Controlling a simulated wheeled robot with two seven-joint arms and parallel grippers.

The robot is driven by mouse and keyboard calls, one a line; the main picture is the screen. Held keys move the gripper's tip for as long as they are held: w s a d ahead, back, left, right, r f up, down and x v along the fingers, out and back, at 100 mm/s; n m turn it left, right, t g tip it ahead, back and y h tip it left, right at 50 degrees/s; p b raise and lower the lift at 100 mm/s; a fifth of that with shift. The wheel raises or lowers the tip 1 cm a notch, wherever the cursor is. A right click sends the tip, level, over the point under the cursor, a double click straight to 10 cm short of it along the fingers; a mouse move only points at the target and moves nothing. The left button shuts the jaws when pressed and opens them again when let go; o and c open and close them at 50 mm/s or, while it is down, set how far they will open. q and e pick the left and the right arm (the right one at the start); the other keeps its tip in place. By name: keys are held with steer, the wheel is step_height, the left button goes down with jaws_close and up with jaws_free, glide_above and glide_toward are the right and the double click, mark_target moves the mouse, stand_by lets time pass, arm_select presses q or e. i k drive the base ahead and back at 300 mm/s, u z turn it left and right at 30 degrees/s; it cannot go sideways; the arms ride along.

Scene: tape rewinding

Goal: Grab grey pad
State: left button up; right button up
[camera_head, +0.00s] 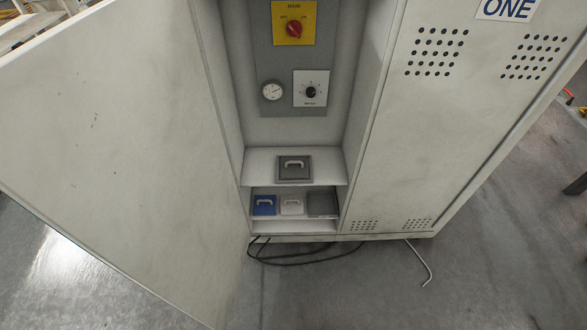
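A grey pad (295,175) with a pale loop handle lies on the upper shelf (258,163) of the open cabinet, near the middle of the picture. Below it, on the lower shelf (280,226), are a blue pad (264,210) and a whitish pad (292,211), each with a pale handle. To their right is a plain dark grey square thing (322,205) with no handle visible; I cannot tell whether it is a pad or a holder. Neither of my grippers is in view.
The open cabinet door (110,140) fills the left side. A closed perforated door (440,120) stands at the right. Above the shelf are a red switch on yellow (293,28), a gauge (271,91) and a black knob (311,92). Black cables (300,262) lie on the grey floor.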

mark_target(292, 168)
steer(key=z, duration=0.55)
steer(key=k, duration=0.65)
steer(key=z, duration=1.15)
steer(key=i, duration=1.5)
steer(key=u, duration=0.9)
steer(key=i, duration=0.85)
steer(key=u, duration=0.8)
